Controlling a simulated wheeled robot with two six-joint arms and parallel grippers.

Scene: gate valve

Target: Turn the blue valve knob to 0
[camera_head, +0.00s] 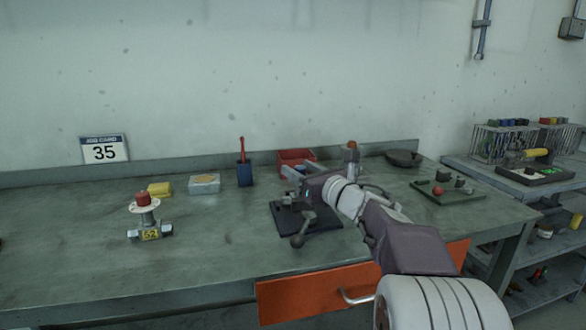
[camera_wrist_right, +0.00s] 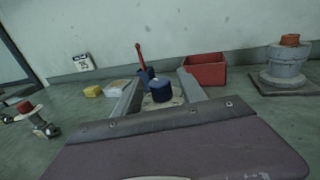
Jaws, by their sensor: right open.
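The blue valve knob (camera_wrist_right: 162,91) shows in the right wrist view as a short dark-blue cylinder on a pale round dial. My right gripper (camera_wrist_right: 161,75) is open, with one finger on each side of the knob in that view. I cannot tell whether either finger touches it. In the head view my right gripper (camera_head: 292,172) is over the dark base plate (camera_head: 320,220), and it mostly hides the knob. The dial marks are too small to read. My left gripper is not in view.
A red-knobbed valve (camera_head: 143,200) stands at left, with a job card (camera_head: 105,150) reading 35 behind it. A yellow block (camera_head: 159,189), pale box (camera_head: 204,184), blue cup (camera_head: 244,174) and red bin (camera_head: 297,157) line the back. An orange-topped valve (camera_head: 351,157) stands right of the bin.

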